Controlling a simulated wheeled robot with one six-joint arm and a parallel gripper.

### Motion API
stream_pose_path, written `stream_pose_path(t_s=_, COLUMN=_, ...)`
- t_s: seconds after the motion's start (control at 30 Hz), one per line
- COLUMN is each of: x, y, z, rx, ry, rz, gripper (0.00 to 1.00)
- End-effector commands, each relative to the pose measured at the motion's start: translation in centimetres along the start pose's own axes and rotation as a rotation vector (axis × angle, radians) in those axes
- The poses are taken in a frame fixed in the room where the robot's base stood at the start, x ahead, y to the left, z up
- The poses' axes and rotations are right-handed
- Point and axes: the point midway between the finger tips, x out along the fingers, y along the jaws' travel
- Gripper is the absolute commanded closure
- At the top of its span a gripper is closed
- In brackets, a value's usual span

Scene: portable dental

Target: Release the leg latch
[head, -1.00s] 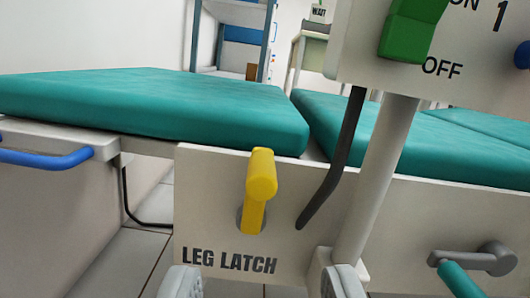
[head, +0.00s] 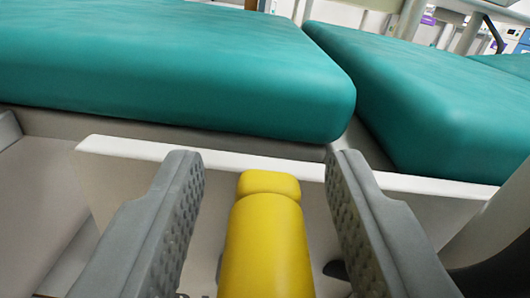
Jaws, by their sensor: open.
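The yellow leg latch handle (head: 266,245) stands out from the white latch panel (head: 120,147) below the teal padding. My gripper (head: 261,172) is open, with one grey ridged finger on each side of the handle. Gaps show between the handle and both fingers, so neither appears to touch it. The handle's lower part runs out of the bottom of the picture. The panel's lettering is almost wholly hidden at the bottom edge.
A teal leg cushion (head: 170,70) lies just beyond and above the handle. Another teal cushion (head: 430,95) is to the right, across a narrow gap. A pale post (head: 490,225) rises at the right edge, close to my right finger.

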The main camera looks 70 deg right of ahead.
Motion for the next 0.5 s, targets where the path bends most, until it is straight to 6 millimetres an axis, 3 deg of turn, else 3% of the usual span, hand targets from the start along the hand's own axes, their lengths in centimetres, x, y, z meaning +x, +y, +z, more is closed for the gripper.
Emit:
stream_pose_path(t_s=0.27, x=0.13, y=0.01, z=0.00, rx=0.000, ry=0.000, rz=0.000, gripper=0.58)
stream_pose_path(t_s=0.5, x=0.12, y=0.02, z=0.00, rx=0.000, ry=0.000, rz=0.000, gripper=1.00)
